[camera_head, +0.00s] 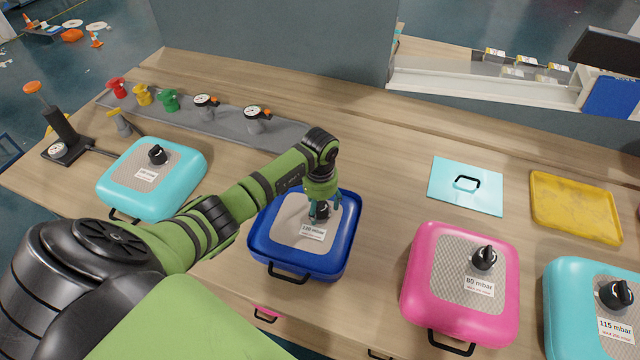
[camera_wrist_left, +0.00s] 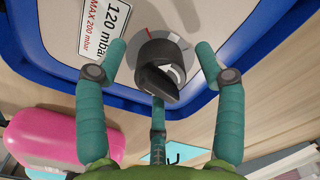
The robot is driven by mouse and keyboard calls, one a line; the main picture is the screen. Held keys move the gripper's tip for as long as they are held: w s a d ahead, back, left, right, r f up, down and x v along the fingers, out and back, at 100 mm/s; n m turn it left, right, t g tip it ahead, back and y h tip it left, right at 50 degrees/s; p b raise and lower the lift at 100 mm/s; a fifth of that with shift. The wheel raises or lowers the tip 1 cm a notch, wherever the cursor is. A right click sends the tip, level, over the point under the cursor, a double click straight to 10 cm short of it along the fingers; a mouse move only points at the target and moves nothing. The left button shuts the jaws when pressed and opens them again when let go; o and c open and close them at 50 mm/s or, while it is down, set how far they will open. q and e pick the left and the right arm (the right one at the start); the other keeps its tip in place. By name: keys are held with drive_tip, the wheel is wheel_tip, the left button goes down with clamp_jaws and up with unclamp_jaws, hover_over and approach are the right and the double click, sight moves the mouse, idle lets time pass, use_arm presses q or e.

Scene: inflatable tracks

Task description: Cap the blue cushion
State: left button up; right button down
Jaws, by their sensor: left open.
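The blue cushion (camera_head: 267,240) lies on the table in the middle of the head view, with a grey top panel, a label and a black handle at its front. Its black valve cap (camera_wrist_left: 160,68) sits on the panel in the left wrist view, beside a label (camera_wrist_left: 104,25) reading 120 mbar. My left gripper (camera_head: 323,208) is over the cushion's valve. Its teal fingers stand open around the black cap, and I see gaps between them and it in the wrist view. My right gripper is not in view.
A turquoise cushion (camera_head: 185,172) lies to the left, a pink cushion (camera_head: 430,285) and another turquoise one (camera_head: 570,290) to the right. A turquoise lid (camera_head: 445,190) and a yellow tray (camera_head: 575,207) lie behind them. Several coloured valves stand on a grey strip (camera_head: 225,125) at the back.

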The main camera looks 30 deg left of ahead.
use_arm(q)
wheel_tip(320, 180, up, 12)
idle(0.5)
idle(0.3)
